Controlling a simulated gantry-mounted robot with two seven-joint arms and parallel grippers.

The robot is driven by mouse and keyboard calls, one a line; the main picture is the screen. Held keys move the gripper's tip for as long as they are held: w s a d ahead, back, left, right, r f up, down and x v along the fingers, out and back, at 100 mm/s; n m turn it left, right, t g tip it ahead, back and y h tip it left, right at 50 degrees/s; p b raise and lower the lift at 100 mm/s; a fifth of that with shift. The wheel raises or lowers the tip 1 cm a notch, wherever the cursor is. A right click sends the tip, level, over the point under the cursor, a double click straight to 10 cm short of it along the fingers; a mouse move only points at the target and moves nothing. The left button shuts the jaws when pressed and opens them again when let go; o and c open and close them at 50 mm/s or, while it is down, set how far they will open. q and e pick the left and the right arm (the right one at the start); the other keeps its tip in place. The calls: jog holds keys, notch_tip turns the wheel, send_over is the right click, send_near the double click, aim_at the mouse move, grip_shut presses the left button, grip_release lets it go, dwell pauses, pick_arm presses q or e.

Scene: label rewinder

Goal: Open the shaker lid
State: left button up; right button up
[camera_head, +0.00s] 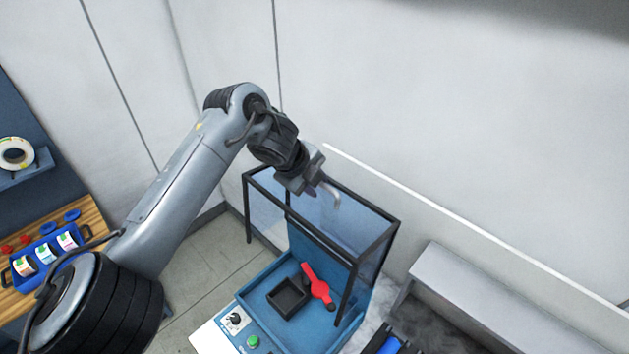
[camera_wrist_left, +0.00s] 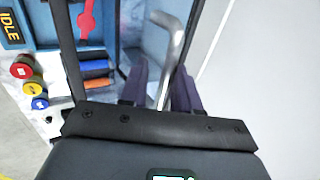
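The shaker lid (camera_head: 352,222) is a clear cover in a black frame. In the head view it stands raised and tilted over the blue shaker (camera_head: 258,296), whose inside shows uncovered from the front. My left gripper (camera_head: 323,191) is at the lid's upper side, beside a bent grey metal handle (camera_head: 335,198). In the left wrist view the handle (camera_wrist_left: 177,45) runs between the two purple fingers of my left gripper (camera_wrist_left: 160,82). Whether the fingers press on it is not clear. My right gripper is not in view.
Inside the shaker are a black square holder (camera_head: 288,297) and a red clamp (camera_head: 317,283). A green button (camera_head: 253,341) and a knob are on its front panel. A grey bench (camera_head: 480,305) stands at right. A wooden table (camera_head: 92,215) with a blue rack is at left.

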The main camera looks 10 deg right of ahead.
pick_arm(q)
jog(key=shift+o, duration=0.5)
jog(key=shift+r, duration=0.1)
jog(key=shift+s+a+r+b, duration=0.1)
jog(key=shift+s+r+b, duration=0.05)
jog(key=shift+r+b, duration=0.2)
jog(key=b+v, duration=0.1)
jog(key=v, duration=0.9)
jog(key=shift+a, duration=0.15)
